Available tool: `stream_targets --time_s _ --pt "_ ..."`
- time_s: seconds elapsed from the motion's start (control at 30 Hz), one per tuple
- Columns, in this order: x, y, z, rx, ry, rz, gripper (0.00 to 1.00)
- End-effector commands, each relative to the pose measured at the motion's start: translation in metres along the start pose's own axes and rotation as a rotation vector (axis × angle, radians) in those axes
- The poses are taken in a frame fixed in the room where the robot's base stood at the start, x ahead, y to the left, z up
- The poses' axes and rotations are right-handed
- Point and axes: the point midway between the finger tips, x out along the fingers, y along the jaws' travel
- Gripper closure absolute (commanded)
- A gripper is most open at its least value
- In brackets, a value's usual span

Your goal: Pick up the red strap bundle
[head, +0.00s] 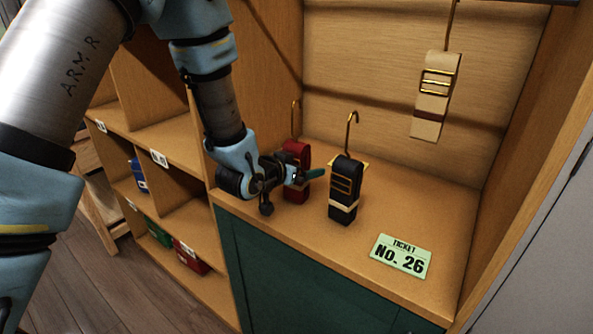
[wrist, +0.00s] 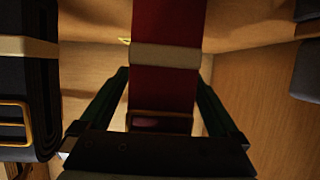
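The red strap bundle (head: 297,158) stands upright on the wooden shelf, left of the black strap bundle (head: 346,190), with a brass hook above it. My gripper (head: 308,176) is at the red bundle from the left, one green finger showing across its front. In the wrist view the red bundle (wrist: 168,88), with a cream band and a buckle, lies between my two green fingers. Narrow gaps show beside it, so the fingers look open around it. Whether either fingertip touches it is hard to tell. The black bundle (wrist: 30,85) is close on the left there.
A green ticket marked No. 26 (head: 401,256) lies on the shelf at right. A cream strap (head: 435,95) hangs from a hook above. Cubbies (head: 165,150) stand at left. Free shelf lies right of the black bundle.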

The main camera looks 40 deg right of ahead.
Motion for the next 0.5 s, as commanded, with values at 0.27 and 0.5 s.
stream_targets --time_s 0.27,0.5 --pt "-0.0002 0.0000 0.0000 0.000 0.000 0.000 0.35" --pt "-0.0003 0.0001 0.0000 0.000 0.000 0.000 0.62"
